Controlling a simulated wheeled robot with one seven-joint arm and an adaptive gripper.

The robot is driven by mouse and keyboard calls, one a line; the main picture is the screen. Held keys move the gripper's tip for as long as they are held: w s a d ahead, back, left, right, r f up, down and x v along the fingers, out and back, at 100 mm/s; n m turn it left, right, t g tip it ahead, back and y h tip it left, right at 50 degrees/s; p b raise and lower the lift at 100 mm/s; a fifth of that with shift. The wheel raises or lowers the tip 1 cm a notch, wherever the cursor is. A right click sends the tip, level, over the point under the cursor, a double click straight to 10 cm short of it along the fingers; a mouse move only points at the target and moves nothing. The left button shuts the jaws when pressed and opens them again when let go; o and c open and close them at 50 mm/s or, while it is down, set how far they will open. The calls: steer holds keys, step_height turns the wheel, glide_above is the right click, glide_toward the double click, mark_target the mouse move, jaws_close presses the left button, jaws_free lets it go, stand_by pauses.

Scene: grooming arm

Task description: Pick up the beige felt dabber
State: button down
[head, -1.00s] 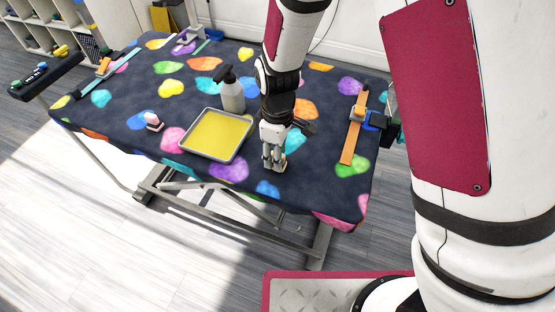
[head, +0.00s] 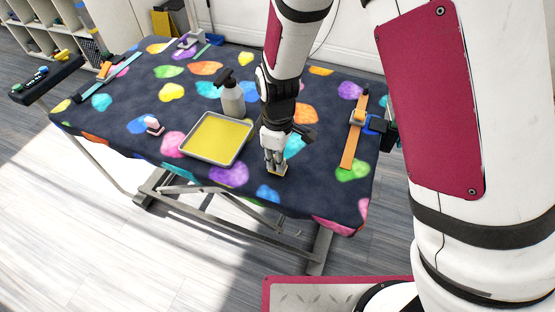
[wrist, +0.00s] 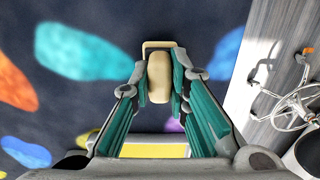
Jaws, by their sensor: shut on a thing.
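The beige felt dabber (wrist: 159,78) sits between the two fingertips of my gripper (wrist: 160,82) in the wrist view, with a finger against each side. In the head view my gripper (head: 274,170) is low over the front part of the patterned table, right of the yellow tray. Only a small beige bit of the dabber (head: 277,173) shows there below the fingers. I cannot tell whether the dabber touches the tabletop.
The tray with a yellow inside (head: 182,148) lies left of my gripper, with a spray bottle (head: 233,100) behind it. A small pink-and-white item (head: 154,125) is farther left. An orange strap (head: 350,147) lies to the right. The table's front edge is close.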

steer(key=shift+r, duration=0.4)
steer(key=r, duration=0.1)
steer(key=s+r, duration=0.1)
steer(key=shift+d+r, duration=0.15)
steer(key=shift+r, duration=0.2)
steer(key=s+d+r+p, duration=0.1)
steer(key=s+d+p, duration=0.2)
steer(key=s, duration=1.1)
steer(key=shift+s+d+r, duration=0.15)
steer(key=shift+s+d, duration=0.05)
steer(key=shift+d, duration=0.35)
